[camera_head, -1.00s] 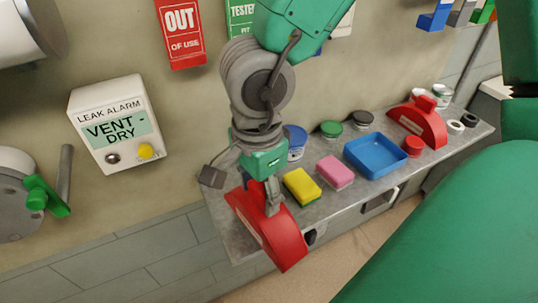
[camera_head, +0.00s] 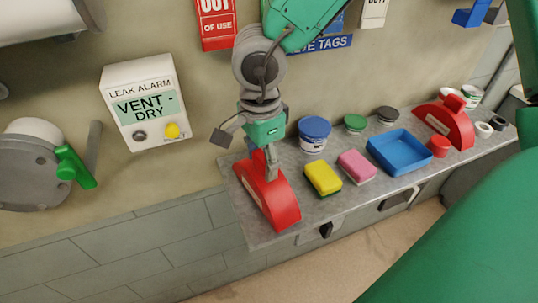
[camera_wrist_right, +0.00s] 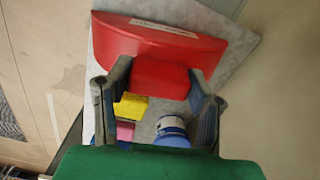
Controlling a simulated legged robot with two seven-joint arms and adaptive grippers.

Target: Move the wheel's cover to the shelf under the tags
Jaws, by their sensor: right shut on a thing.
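My right gripper (camera_head: 268,166) is shut on the handle block of a red half-round cover (camera_head: 276,203). The cover is at the left end of the grey shelf (camera_head: 243,222); whether its full edge touches the shelf is hard to tell. In the right wrist view, the two fingers (camera_wrist_right: 158,85) press on both sides of the red block, and the curved cover (camera_wrist_right: 150,40) lies beyond against the shelf. A second red half-round cover (camera_head: 440,119) stands at the shelf's right part. A blue tags sign (camera_head: 325,43) is on the wall above. My left gripper is out of view.
Near the held cover are a yellow sponge (camera_head: 323,178), a pink sponge (camera_head: 357,166) and a blue-lidded tub (camera_head: 314,133). A blue tray (camera_head: 398,151) lies further right. The leak alarm box (camera_head: 145,103) and a green-handled valve (camera_head: 75,167) are on the wall at left.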

